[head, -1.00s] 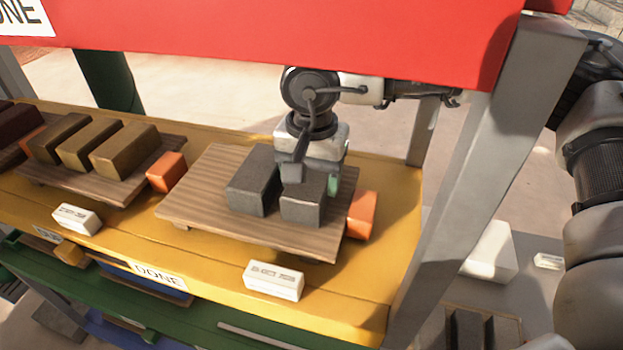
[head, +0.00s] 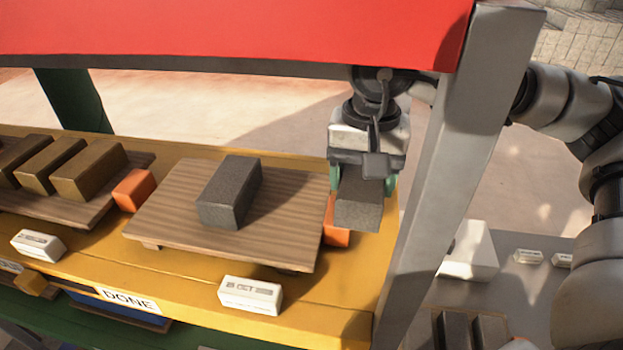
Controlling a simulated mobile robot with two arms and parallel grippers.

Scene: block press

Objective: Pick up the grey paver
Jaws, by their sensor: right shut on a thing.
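My right gripper (head: 363,180) is shut on a grey paver (head: 358,212). It holds the paver off to the right of the wooden board (head: 170,222), in front of an orange block (head: 333,237) that it partly hides. A second grey paver (head: 230,193) lies on the board, apart from the gripper. My left gripper does not show.
A grey post (head: 440,150) stands close to the right of the held paver, and a red panel (head: 200,35) hangs above. A white date block (head: 250,295) sits in front of the board. A second board with brown pavers (head: 88,172) is at left. More dark pavers (head: 455,330) lie at lower right, beyond the post.

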